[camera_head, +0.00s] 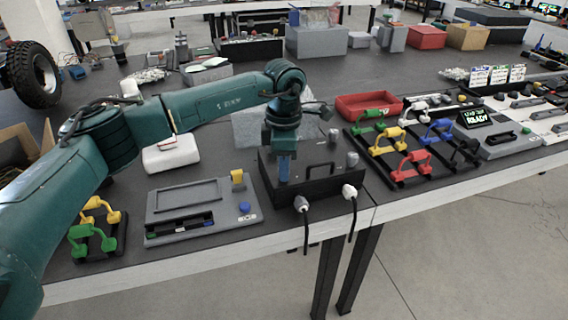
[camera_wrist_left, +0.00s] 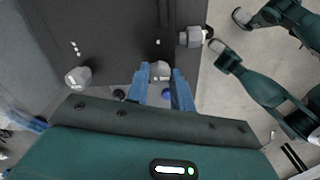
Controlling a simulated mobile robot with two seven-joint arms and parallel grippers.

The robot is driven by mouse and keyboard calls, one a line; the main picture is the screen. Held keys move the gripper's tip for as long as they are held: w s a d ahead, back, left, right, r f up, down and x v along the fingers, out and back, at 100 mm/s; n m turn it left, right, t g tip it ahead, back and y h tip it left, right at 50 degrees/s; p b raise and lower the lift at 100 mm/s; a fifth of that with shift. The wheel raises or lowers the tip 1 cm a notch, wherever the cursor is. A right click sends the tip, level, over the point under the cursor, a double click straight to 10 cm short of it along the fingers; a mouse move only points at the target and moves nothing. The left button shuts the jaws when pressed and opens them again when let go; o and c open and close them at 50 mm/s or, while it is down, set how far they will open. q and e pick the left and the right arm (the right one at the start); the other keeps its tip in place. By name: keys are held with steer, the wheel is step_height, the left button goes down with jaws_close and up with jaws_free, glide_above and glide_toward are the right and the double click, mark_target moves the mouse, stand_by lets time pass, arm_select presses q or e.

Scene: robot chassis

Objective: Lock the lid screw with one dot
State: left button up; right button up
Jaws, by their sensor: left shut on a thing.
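The black box (camera_head: 322,188) stands near the table's front edge, its dark lid (camera_wrist_left: 120,28) filling the upper middle of the left wrist view. A grey lid screw (camera_wrist_left: 160,70) sits between the blue fingers of my left gripper (camera_wrist_left: 161,88), beside a single white dot (camera_wrist_left: 158,42). My left gripper (camera_head: 284,176) points down at the lid's near-left part and is shut on this screw; the fingers hide it in the head view. Another grey screw (camera_wrist_left: 78,76) stands near several white dots (camera_wrist_left: 76,48). Grey knobs (camera_head: 352,159) show at the lid's right side. My right gripper is not seen.
Two cabled plugs (camera_head: 301,203) (camera_head: 349,191) stick out of the box's front. A grey panel (camera_head: 190,214) lies left, and a rack of coloured handles (camera_head: 402,152) right. A red tray (camera_head: 368,107) stands behind. The floor beyond the front edge is open.

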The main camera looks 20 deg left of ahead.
arm_select(q)
steer(key=o, duration=1)
steer(key=shift+r, duration=0.15)
step_height(320, 180, up, 13)
